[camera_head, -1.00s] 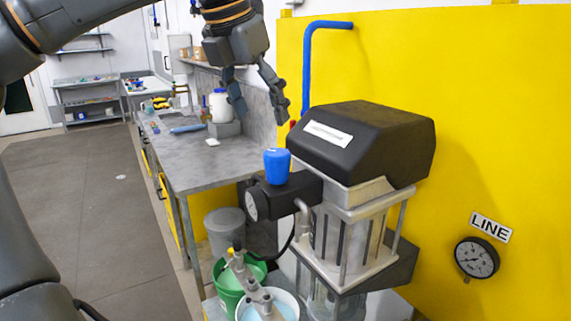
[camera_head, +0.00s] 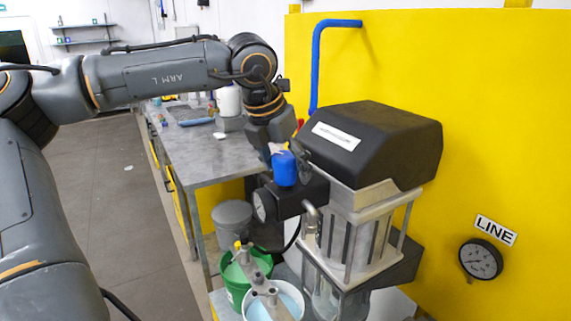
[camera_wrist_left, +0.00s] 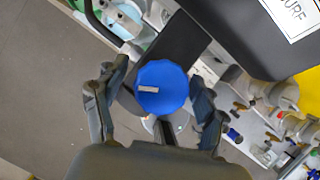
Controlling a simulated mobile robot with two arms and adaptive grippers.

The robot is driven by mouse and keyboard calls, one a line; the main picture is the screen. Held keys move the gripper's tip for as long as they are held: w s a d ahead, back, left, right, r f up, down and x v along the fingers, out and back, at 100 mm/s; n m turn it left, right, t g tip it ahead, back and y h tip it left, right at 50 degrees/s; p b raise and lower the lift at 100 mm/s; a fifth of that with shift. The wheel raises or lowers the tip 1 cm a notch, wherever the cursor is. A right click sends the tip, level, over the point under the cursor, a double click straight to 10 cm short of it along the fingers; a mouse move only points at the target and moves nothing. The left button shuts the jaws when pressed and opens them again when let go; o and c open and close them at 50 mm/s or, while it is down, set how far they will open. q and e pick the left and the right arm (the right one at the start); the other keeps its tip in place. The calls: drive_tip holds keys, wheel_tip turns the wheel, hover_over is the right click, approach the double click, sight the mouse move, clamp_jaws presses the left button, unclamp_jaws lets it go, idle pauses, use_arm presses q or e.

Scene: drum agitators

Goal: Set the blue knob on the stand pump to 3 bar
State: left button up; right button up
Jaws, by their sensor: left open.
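The blue knob (camera_head: 284,168) stands upright on the black regulator block (camera_head: 300,194) at the left of the stand pump (camera_head: 362,180). A round gauge (camera_head: 260,206) sits on the block's left face; its reading is too small to tell. My left gripper (camera_head: 287,160) is at the knob from behind. In the left wrist view the blue knob (camera_wrist_left: 161,87) with its pale pointer mark lies between the open fingers of the left gripper (camera_wrist_left: 160,92), with a gap seen on both sides. My right gripper is not in view.
The pump's black cover (camera_head: 372,140) rises close to the right of the knob. A green bucket (camera_head: 236,282) and a white bucket (camera_head: 288,300) stand below. A grey bench (camera_head: 200,160) is behind. A line gauge (camera_head: 480,259) is on the yellow wall (camera_head: 500,130).

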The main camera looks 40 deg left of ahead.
use_arm(q)
drive_tip(key=shift+c, duration=0.2)
drive_tip(key=c, duration=1.1)
drive_tip(key=shift+c, duration=0.3)
